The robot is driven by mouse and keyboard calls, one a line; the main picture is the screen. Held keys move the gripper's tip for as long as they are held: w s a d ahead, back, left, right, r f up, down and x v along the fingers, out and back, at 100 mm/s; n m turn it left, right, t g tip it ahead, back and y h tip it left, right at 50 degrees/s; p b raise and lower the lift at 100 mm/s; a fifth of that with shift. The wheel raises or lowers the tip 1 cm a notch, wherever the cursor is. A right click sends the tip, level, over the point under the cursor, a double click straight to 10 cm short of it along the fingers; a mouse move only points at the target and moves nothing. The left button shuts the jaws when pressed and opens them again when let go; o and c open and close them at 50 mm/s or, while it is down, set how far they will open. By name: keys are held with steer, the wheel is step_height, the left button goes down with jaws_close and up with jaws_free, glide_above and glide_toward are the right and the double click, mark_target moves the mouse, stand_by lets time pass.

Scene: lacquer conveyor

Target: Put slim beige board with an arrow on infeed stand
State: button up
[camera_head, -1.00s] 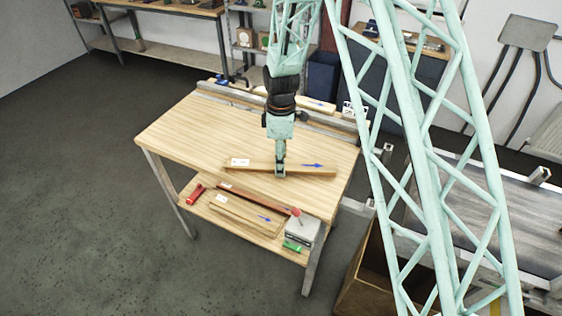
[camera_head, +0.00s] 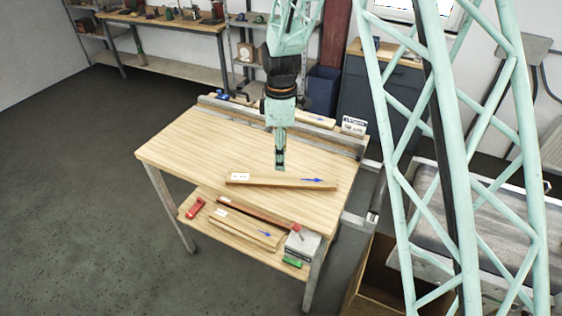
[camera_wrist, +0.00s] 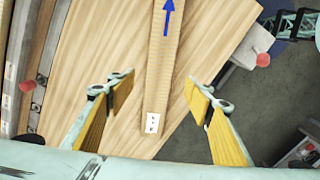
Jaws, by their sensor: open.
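A slim beige board (camera_head: 270,182) with a blue arrow and a white label lies flat on the wooden top of a stand (camera_head: 190,140). In the wrist view the board (camera_wrist: 163,70) runs lengthwise between my fingers, its label nearer me and its arrow pointing away. My gripper (camera_head: 280,167) is open and empty above the board, with one finger to each side and a gap to the wood. A small sign (camera_head: 354,126) stands at the stand's back right corner; its text is too small to read surely.
The stand's lower shelf (camera_head: 195,225) holds another arrow board (camera_head: 240,230), a dark reddish bar (camera_head: 258,214) and a grey box (camera_head: 302,243). Another arrow board lies behind the back rail (camera_head: 290,130). A cardboard box (camera_head: 385,285) and a conveyor (camera_head: 480,220) are at right.

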steer(key=shift+r, duration=0.75)
stand_by(0.4)
